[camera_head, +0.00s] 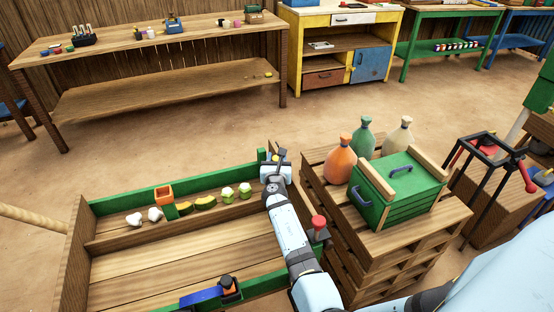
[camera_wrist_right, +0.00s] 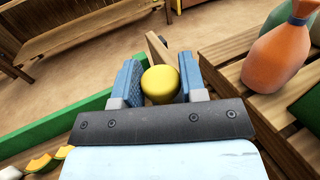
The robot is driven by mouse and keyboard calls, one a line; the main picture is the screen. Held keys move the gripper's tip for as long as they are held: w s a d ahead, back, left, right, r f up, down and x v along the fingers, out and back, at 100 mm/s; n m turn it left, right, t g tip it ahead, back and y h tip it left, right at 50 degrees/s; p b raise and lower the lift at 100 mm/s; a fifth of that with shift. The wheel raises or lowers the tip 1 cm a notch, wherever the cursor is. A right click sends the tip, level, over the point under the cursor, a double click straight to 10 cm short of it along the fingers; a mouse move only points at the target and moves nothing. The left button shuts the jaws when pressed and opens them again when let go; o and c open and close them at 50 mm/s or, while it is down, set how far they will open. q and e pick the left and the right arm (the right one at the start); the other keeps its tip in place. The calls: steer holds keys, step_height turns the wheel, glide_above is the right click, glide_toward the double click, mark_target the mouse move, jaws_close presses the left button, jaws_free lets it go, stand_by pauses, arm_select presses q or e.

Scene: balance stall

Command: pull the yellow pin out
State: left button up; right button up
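The yellow pin's round head (camera_wrist_right: 160,84) shows in the right wrist view, between the two blue fingers of my right gripper (camera_wrist_right: 160,78). The fingers stand close on both sides of it; whether they press on it is not clear. In the head view my right gripper (camera_head: 275,157) is at the back right corner of the wooden tray with green edges (camera_head: 180,183). My left gripper is in neither view.
A pallet stack (camera_head: 385,240) to the right bears a green crate (camera_head: 398,190) and sacks, including an orange sack (camera_head: 340,160).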

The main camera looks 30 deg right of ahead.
mark_target(277, 158)
jaws_close()
step_height(277, 158, up, 4)
steer(key=p, duration=0.4)
steer(key=shift+r+p, duration=0.3)
steer(key=shift+r, duration=0.05)
steer(key=shift+w+f, duration=0.1)
steer(key=shift+f, duration=0.05)
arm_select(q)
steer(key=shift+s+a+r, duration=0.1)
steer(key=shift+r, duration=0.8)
arm_select(e)
steer(key=o, duration=0.5)
jaws_free()
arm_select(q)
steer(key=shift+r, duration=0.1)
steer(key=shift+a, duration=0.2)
